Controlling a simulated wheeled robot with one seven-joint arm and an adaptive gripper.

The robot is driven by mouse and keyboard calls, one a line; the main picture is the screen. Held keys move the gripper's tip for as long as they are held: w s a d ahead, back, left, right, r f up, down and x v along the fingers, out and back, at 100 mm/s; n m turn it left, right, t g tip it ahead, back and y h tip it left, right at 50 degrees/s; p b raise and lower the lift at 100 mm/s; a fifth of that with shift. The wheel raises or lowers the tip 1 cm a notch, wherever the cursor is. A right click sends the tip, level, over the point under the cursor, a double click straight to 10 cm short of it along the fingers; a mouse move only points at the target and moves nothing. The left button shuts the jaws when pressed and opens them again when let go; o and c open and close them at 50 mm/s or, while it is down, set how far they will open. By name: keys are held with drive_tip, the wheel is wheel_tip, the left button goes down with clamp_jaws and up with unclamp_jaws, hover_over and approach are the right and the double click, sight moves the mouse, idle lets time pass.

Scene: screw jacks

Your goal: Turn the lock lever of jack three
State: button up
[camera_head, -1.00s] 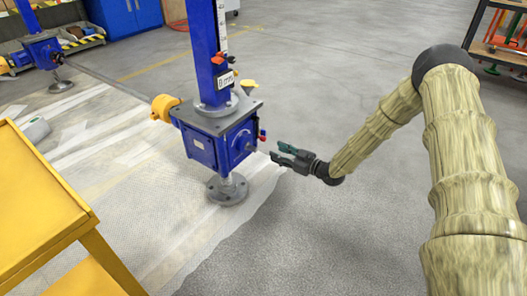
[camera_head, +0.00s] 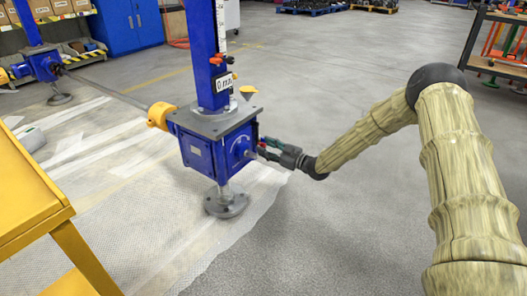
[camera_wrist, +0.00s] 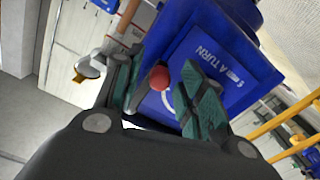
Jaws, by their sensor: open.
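The near screw jack has a blue gearbox (camera_head: 200,153) on a round foot (camera_head: 226,201), with a blue column (camera_head: 209,60) above. In the wrist view its blue face (camera_wrist: 215,48) carries lettering ending in "A TURN". A red ball knob (camera_wrist: 158,77), apparently the lock lever's end, shows between my fingertips in that view. My gripper (camera_head: 261,149) is open at the right side of the gearbox, its green-padded fingers (camera_wrist: 166,90) on either side of the knob. I cannot tell whether they touch it. The rest of the lever is mostly hidden.
A yellow cart (camera_head: 30,210) stands at the near left. A second blue jack (camera_head: 42,65) stands at the far left, joined by a shaft (camera_head: 105,88) to the near jack's yellow coupling (camera_head: 160,115). A rack (camera_head: 495,50) stands at the far right. The floor (camera_head: 330,235) below my arm is clear.

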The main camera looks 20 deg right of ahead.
drive_tip(key=shift+b+x, duration=0.3)
drive_tip(key=shift+x, duration=0.75)
drive_tip(key=shift+c, duration=0.5)
clamp_jaws()
